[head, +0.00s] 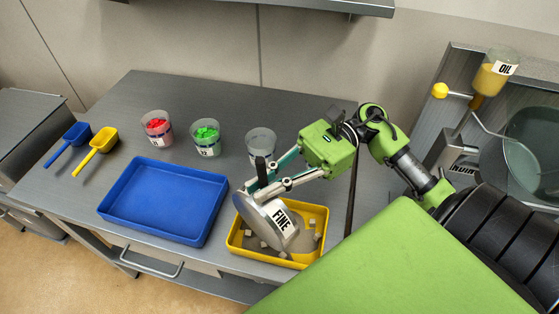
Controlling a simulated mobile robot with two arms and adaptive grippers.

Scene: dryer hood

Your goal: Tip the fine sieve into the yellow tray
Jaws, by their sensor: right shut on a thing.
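The fine sieve (262,219) is a grey round pan with a white label reading FINE. My right gripper (256,190) is shut on its upper rim side and holds it steeply tilted over the yellow tray (314,237). My left gripper is not in view.
An empty blue tray (163,200) lies left of the yellow one. Behind are cups with red (158,127) and green (206,137) pieces and a clear cup (262,146). Blue (70,142) and yellow (98,150) scoops lie at left. An OIL vessel (494,76) stands at right.

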